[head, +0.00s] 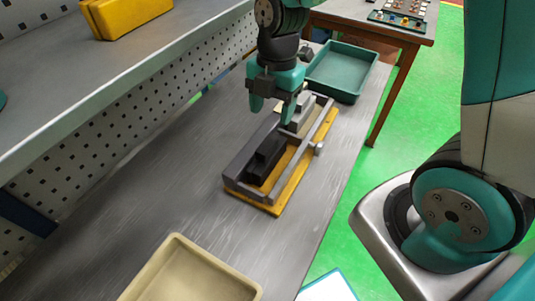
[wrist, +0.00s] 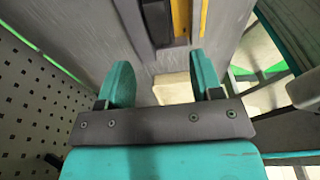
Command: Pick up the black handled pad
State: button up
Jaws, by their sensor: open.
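The black handled pad (head: 266,156) lies in a grey frame on a yellow-based fixture (head: 272,208), in the middle of the bench. A dark part that looks like the pad (wrist: 157,22) shows at the top of the wrist view, cut off by the edge. My gripper (head: 272,108) is open and points down above the far end of the fixture, beyond the pad in the head view. In the wrist view my gripper (wrist: 163,75) has its two teal fingers spread, with nothing held between them.
A teal tray (head: 345,92) stands behind the fixture, and a beige tray (head: 180,245) stands at the bench's near end. A perforated panel and shelf (head: 110,75) run along the left. A yellow block (head: 125,15) sits on the shelf. Bare bench lies left of the fixture.

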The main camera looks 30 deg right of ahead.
aim_at(267, 144)
jog(key=f, duration=0.3)
jog(key=f+p, duration=0.1)
jog(key=f, duration=0.2)
jog(key=a+f, duration=0.1)
jog(key=f, duration=0.2)
jog(key=shift+s+a+f+p, duration=0.1)
jog(key=shift+s+p, duration=0.15)
jog(key=shift+p, duration=0.05)
grip_shut()
